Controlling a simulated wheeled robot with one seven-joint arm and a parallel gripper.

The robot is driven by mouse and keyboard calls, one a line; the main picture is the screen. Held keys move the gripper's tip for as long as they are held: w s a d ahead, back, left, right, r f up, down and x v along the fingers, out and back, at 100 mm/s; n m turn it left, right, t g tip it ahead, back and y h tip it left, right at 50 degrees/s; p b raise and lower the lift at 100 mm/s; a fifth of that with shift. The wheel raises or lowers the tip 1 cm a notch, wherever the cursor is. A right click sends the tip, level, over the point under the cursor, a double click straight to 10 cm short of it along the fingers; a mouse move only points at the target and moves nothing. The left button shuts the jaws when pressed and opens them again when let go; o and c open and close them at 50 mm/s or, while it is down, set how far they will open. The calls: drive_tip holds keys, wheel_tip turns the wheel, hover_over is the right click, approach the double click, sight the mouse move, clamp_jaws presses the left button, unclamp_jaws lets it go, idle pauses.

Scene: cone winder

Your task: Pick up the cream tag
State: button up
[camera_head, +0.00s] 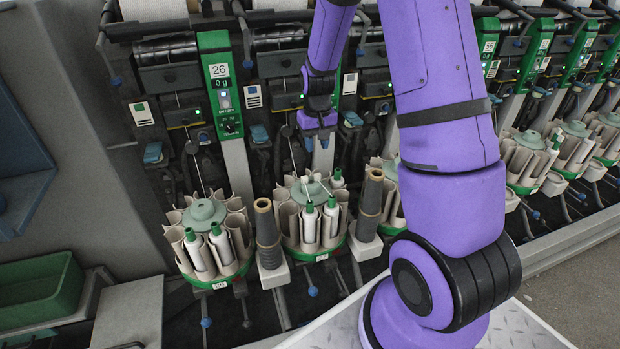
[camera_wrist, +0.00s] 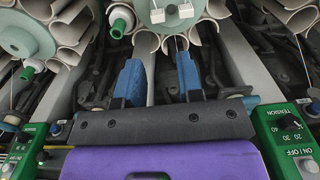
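I cannot pick out a cream tag with certainty. Two small pale square pieces, one of them here (camera_wrist: 146,42), show near the round bobbin magazine at the top of the wrist view; I cannot tell whether either is the tag. My gripper (camera_head: 317,143) hangs empty in front of the winder, above and behind the middle magazine (camera_head: 318,252). In the wrist view its two blue fingers (camera_wrist: 159,72) stand apart with a gap between them, pointing toward the magazine. Nothing shows between them.
A left magazine (camera_head: 222,279) and two dark grey cones, one left (camera_head: 267,230) and one right (camera_head: 370,205), stand close by. Green unit panels (camera_head: 221,85) line the machine. A green bin (camera_head: 40,290) is at lower left. Open floor shows at lower right.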

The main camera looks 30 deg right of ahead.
hover_over(317, 174)
drive_tip(key=f, duration=0.5)
drive_tip(key=shift+w+f, duration=0.1)
drive_tip(key=shift+w, duration=0.1)
drive_tip(key=shift+s+f, duration=0.2)
drive_tip(key=shift+f, duration=2.55)
drive_tip(key=c, duration=0.4)
